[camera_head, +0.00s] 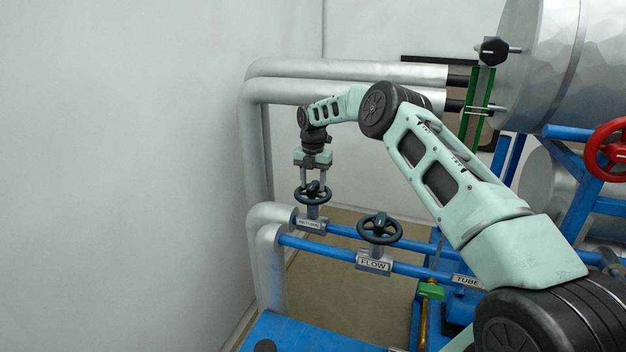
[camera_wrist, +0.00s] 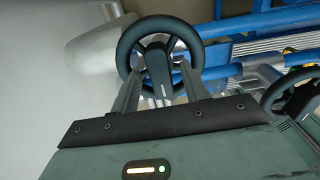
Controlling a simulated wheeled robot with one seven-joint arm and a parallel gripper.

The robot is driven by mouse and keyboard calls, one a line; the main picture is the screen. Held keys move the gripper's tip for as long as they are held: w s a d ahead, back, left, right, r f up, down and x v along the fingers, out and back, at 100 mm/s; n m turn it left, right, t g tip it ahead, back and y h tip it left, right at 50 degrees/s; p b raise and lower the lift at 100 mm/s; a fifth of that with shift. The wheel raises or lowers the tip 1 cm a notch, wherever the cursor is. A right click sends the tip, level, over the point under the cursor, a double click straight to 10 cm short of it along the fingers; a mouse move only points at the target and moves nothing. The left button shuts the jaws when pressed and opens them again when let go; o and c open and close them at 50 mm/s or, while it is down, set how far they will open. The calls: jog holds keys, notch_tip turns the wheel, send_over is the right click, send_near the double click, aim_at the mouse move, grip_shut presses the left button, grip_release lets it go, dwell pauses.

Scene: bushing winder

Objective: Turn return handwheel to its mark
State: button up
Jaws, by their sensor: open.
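The return handwheel (camera_head: 313,193) is a small dark wheel on the far blue pipe, above a plate (camera_head: 310,225) whose lettering is hard to read. In the wrist view the return handwheel (camera_wrist: 158,48) shows its dark rim, spokes and a central handle with a small white mark. My gripper (camera_head: 313,184) points down over this wheel with its fingers at the wheel's hub. In the wrist view my gripper (camera_wrist: 158,78) has its two fingers apart, one on each side of the central handle. Whether they touch it I cannot tell. The mark on the fixed part is not clearly visible.
The flow handwheel (camera_head: 379,229) stands on the nearer blue pipe, over the FLOW plate (camera_head: 374,264); its rim also shows at the wrist view's right (camera_wrist: 292,95). A red handwheel (camera_head: 607,150) is at right. Silver pipes (camera_head: 253,130) run along the wall behind my gripper.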

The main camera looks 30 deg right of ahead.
aim_at(313, 184)
notch_tip(313, 184, up, 17)
jog(key=shift+r, duration=0.2)
dwell(0.3)
dwell(0.4)
